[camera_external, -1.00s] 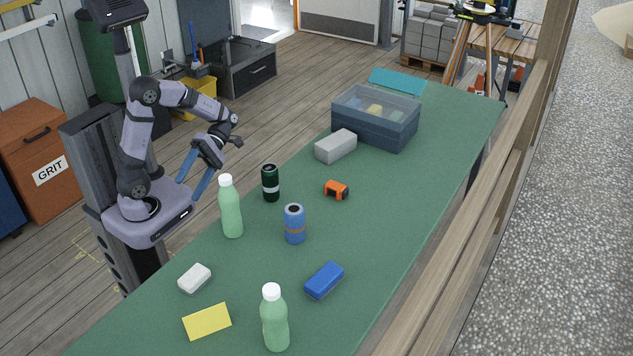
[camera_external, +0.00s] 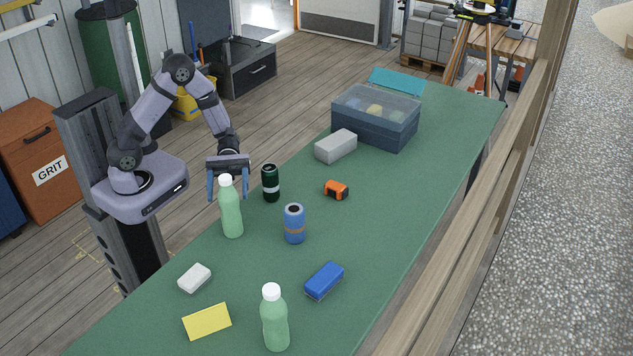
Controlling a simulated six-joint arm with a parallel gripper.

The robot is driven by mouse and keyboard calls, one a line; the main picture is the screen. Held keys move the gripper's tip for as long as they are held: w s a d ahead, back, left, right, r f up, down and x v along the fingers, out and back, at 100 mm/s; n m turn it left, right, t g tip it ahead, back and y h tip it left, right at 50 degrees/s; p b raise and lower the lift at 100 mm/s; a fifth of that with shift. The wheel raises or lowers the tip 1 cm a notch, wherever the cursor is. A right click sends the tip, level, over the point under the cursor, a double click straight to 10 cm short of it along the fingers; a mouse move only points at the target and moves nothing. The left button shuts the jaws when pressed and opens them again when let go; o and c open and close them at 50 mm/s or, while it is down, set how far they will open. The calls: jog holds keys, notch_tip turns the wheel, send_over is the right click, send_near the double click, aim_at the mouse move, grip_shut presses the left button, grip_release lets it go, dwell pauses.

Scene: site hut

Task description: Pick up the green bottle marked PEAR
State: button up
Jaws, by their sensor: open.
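Two green bottles with white caps stand upright on the green table. One green bottle (camera_external: 231,212) is at the table's left edge, nearest my arm. The other green bottle (camera_external: 275,324) is at the front. No PEAR lettering is readable on either, so I cannot tell which one is marked. My gripper (camera_external: 227,194) is open and empty, its blue fingers pointing down at the upper part of the left-edge bottle. That bottle's cap shows in front of the gripper and hides part of it. I cannot tell whether the fingers straddle the bottle or hang behind it.
An orange item (camera_external: 336,190), grey block (camera_external: 336,147), white block (camera_external: 194,278), blue block (camera_external: 324,281), yellow card (camera_external: 207,321) and lidded bin (camera_external: 367,131) also sit there.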

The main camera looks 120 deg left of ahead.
aim_at(228, 207)
jog(key=shift+f+p+x, duration=0.15)
jog(key=shift+p+x, duration=0.25)
jog(key=shift+x, duration=1.55)
jog(key=shift+f+p+x, duration=0.1)
jog(key=shift+p+x, duration=0.25)
jog(key=shift+x, duration=1.55)
jog(key=shift+w+a, duration=0.1)
jog(key=shift+a, duration=0.05)
jog(key=shift+c, duration=0.6)
jog(key=c, duration=1)
